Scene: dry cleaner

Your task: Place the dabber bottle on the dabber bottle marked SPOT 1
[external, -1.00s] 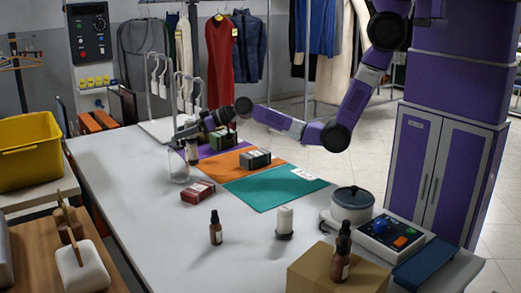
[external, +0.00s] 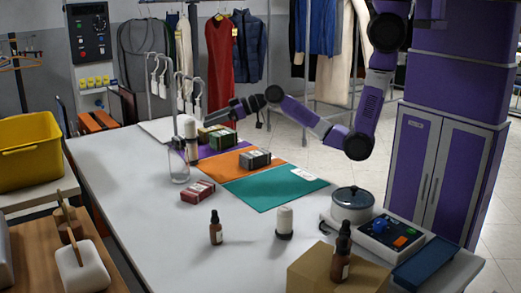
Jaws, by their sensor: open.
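A pale, round-topped bottle shape (external: 190,128) stands upright at the far left of the table, above a darker brown part with a pale label (external: 193,151). I cannot tell whether this is one bottle or one resting on another. My gripper (external: 207,121) is open, just right of the pale top, with a small gap between them. A similar white-topped dabber bottle (external: 284,220) with a dark base stands at the front middle. No SPOT 1 marking is readable.
A clear glass (external: 179,167) stands just in front of the bottle. Green boxes (external: 217,138), a grey box (external: 255,159) and a red box (external: 198,191) lie nearby. Brown dropper bottles (external: 215,229) and a cardboard box (external: 311,269) are in front.

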